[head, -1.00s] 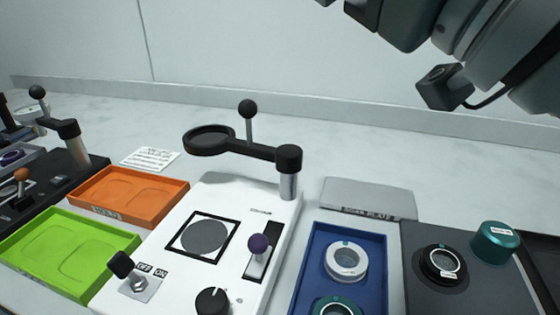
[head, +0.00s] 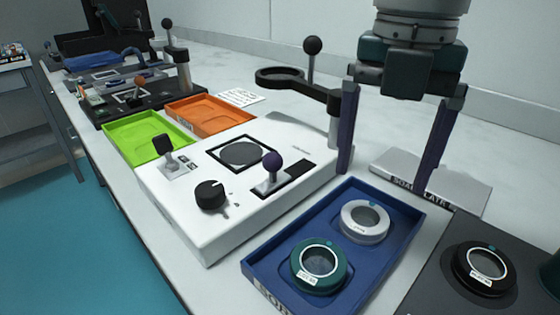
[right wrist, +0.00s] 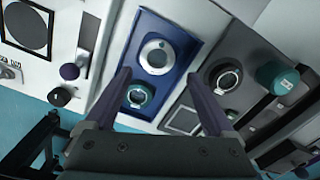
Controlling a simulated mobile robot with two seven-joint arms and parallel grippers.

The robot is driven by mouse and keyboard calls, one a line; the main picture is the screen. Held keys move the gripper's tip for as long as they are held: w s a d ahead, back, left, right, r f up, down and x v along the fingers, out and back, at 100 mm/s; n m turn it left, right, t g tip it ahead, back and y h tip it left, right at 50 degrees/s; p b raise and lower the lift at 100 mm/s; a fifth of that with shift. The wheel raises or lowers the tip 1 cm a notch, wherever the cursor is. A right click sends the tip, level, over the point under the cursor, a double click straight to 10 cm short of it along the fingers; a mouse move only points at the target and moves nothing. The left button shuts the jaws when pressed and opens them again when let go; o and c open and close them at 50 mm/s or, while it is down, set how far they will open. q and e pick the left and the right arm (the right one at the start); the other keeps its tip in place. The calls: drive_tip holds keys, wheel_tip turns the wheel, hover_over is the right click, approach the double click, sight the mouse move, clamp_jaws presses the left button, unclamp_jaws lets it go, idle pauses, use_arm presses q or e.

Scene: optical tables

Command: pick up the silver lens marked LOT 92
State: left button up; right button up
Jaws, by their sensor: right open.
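A silver ring-shaped lens (head: 365,221) lies in the far part of a blue tray (head: 283,237). It also shows in the right wrist view (right wrist: 156,54), between and beyond my fingertips. The writing on its small label is too small to read. A green lens (head: 320,267) lies nearer in the same tray, with a white label. My right gripper (head: 385,181) is open and empty, pointing down above the far end of the tray. Its two purple fingers are spread apart and touch no lens. My left gripper is in neither view.
A black lens (head: 486,267) sits on a dark plate to the right, with a teal cylinder (right wrist: 277,77) beside it. A white device (head: 215,235) with a magnifier arm (head: 300,80) stands left of the tray. A grey labelled block (head: 465,190) lies behind.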

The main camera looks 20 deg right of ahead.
sight(365, 217)
drive_tip(key=f+b, duration=0.1)
drive_tip(key=f, duration=0.6)
drive_tip(key=shift+a, duration=0.2)
drive_tip(key=shift+c, duration=0.4)
drive_tip(key=c, duration=1.1)
